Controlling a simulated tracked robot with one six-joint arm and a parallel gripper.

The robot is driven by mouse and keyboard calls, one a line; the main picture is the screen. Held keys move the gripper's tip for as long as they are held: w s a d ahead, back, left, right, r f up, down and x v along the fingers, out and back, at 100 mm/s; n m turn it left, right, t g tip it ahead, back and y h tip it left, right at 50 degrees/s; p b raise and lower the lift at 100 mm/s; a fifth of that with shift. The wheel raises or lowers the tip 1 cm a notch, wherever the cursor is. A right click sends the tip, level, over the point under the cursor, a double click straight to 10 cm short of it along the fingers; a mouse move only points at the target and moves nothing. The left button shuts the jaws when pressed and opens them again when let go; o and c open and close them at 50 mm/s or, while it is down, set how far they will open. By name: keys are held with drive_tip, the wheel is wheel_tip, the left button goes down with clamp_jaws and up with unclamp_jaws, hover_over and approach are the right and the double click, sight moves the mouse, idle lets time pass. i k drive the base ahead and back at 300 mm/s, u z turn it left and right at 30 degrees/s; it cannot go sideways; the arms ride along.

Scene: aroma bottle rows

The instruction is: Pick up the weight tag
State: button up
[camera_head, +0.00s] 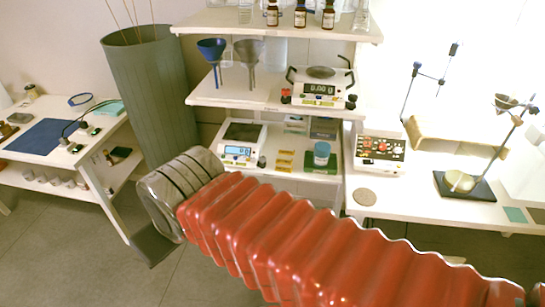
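No object can be identified for certain as the weight tag. Small yellow tags (285,161) lie on the lower shelf, to the right of a white scale (242,144) with a blue display; their print is too small to read. My gripper's fingers do not show. My own arm, in a red ribbed sleeve with a grey end, crosses the lower right and middle of the view, in front of the lower shelf unit and floor.
A tall grey-green bin (152,90) with sticks stands left of the shelves. A second scale (318,88) sits on the middle shelf, with funnels (248,62) beside it. Bottles (300,15) line the top shelf. A white bench (430,205) with stands is at right, a low table (92,145) at left.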

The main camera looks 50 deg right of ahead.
sight(278, 161)
drive_tip(key=z, duration=0.3)
drive_tip(key=i, duration=1.2)
drive_tip(key=z, duration=0.6)
